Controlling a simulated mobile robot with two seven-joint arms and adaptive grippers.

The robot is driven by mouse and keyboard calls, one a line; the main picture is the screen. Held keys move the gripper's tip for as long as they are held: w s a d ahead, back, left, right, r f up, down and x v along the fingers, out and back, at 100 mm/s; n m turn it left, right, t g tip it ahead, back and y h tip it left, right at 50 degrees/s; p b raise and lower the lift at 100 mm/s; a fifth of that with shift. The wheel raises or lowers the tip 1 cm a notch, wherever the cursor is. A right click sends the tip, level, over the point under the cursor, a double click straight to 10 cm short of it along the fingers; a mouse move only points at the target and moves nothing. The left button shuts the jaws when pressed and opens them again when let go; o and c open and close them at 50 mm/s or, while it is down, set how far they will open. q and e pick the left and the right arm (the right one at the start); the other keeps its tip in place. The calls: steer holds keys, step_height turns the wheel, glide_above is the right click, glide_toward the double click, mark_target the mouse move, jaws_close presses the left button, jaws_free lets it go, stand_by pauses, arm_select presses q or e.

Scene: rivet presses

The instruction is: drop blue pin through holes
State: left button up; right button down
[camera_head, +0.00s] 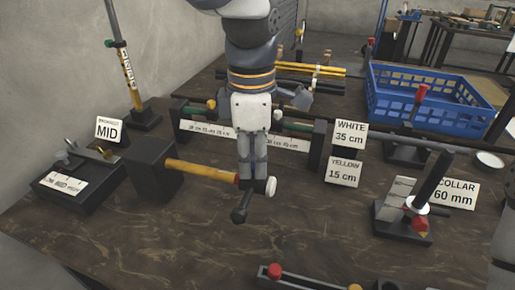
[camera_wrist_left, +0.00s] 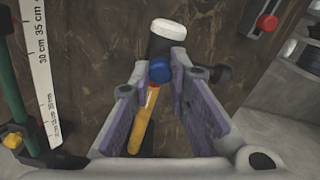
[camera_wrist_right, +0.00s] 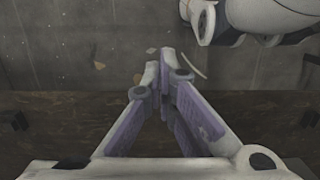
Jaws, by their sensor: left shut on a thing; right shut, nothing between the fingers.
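My left gripper (camera_head: 252,178) points down over the middle of the table. It is shut on a small blue pin (camera_wrist_left: 160,70), whose rounded blue head shows between the fingertips in the left wrist view. Below or behind it is a mallet with a yellow handle (camera_head: 200,170) and a black head (camera_head: 241,212) with a white face; I cannot tell whether the fingers touch it. The pin's shaft is hidden. I cannot make out the holes. My right gripper (camera_wrist_right: 163,75) is shut and empty in the right wrist view, above floor and a table edge.
A black block (camera_head: 150,170) stands at the mallet handle's left end. A ruler rack (camera_head: 208,130) lies behind. White 35 cm and yellow 15 cm signs (camera_head: 345,150) stand right of it. A collar press (camera_head: 403,225) is at right. A blue crate (camera_head: 425,100) stands behind.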

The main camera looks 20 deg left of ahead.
mark_target(253, 165)
arm_select(q)
steer(key=shift+f, duration=0.15)
steer(key=o, duration=0.8)
steer(key=shift+o, duration=0.2)
step_height(253, 165, up, 12)
